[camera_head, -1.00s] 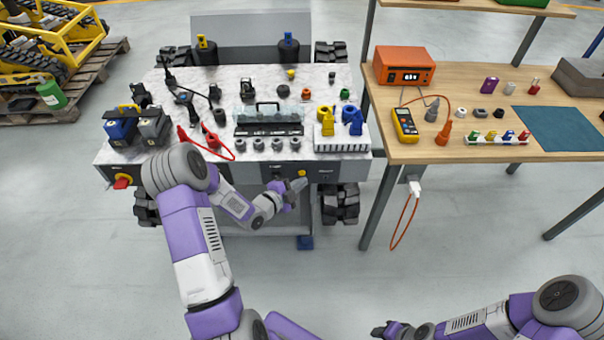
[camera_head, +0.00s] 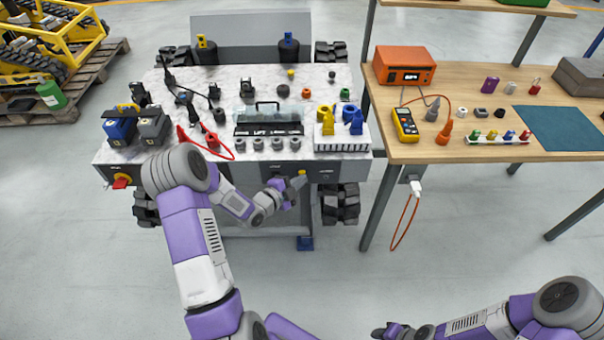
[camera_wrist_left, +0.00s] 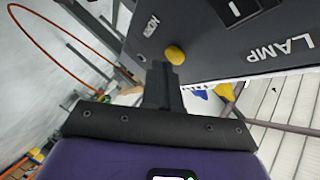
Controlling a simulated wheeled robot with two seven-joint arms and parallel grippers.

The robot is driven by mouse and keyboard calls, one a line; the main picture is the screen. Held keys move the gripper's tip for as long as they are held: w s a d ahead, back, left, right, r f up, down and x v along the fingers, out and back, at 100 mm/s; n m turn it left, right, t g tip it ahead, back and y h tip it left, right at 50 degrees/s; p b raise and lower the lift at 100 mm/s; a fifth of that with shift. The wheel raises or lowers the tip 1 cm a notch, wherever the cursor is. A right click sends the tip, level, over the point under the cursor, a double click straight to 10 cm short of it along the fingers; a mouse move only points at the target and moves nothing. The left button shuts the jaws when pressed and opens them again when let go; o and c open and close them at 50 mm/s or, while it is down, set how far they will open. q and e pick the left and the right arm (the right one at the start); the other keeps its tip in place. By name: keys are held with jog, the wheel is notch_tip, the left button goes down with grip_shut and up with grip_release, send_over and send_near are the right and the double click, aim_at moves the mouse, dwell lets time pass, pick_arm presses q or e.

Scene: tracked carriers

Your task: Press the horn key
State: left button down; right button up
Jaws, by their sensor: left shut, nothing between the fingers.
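A yellow knob (camera_head: 302,173) sticks out of the front panel (camera_head: 330,172) of the grey cart. My left gripper (camera_head: 294,184) is at the panel just below the knob. In the left wrist view its fingers (camera_wrist_left: 160,75) are shut and empty, with their tips right beside the knob; I cannot tell whether they touch it. My right gripper (camera_head: 379,331) is low at the bottom edge, its jaws too small to read.
The cart's marbled top (camera_head: 225,83) carries many plugs, connectors and a black handled case (camera_head: 268,128). A dark rocker switch (camera_wrist_left: 236,10) sits near the knob. A wooden workbench (camera_head: 450,100) stands on the right, with an orange cable (camera_head: 404,225) hanging. Floor between is clear.

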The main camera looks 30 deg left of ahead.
pick_arm(q)
jog(key=shift+w+a, duration=0.2)
jog(key=shift+w, duration=0.1)
dwell(0.4)
jog(key=shift+s+d+b, duration=0.4)
jog(key=shift+s+b, duration=0.1)
jog(key=shift+s, duration=0.15)
jog(key=shift+s, duration=0.1)
jog(key=shift+s+d+b, duration=0.25)
jog(key=shift+s+d, duration=0.2)
jog(key=shift+s, duration=0.25)
jog(key=shift+s+d+b, duration=0.2)
jog(key=shift+s+d, duration=0.2)
jog(key=shift+s, duration=0.25)
jog(key=shift+s+d+b, duration=0.25)
jog(key=shift+s+d, duration=0.2)
jog(key=shift+s, duration=0.25)
